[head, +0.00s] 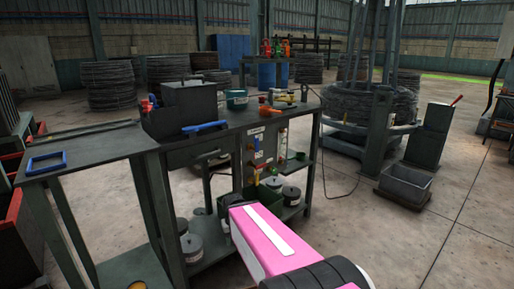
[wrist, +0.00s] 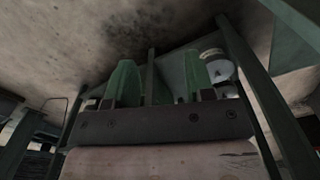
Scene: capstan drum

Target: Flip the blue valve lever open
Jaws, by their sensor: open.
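A small blue lever (head: 257,143) sits on a valve panel (head: 248,170) at the right end of the workbench, in the head view. It looks roughly upright, but it is too small to tell its exact setting. A yellow lever (head: 253,157) and a red lever (head: 267,164) are on the panel below it. My gripper (wrist: 160,80) shows in the wrist view with two green fingers wide apart and nothing between them. The blue lever cannot be made out in the wrist view. In the head view my pink arm is in front of the bench, and the gripper is hidden or unclear.
The dark workbench (head: 150,153) carries a blue-handled tool (head: 204,127) and a grey box (head: 189,100). Pots (head: 291,195) stand on its lower shelf. A grey bin (head: 405,184) is on the floor at right. Open floor (head: 400,240) lies right of the bench.

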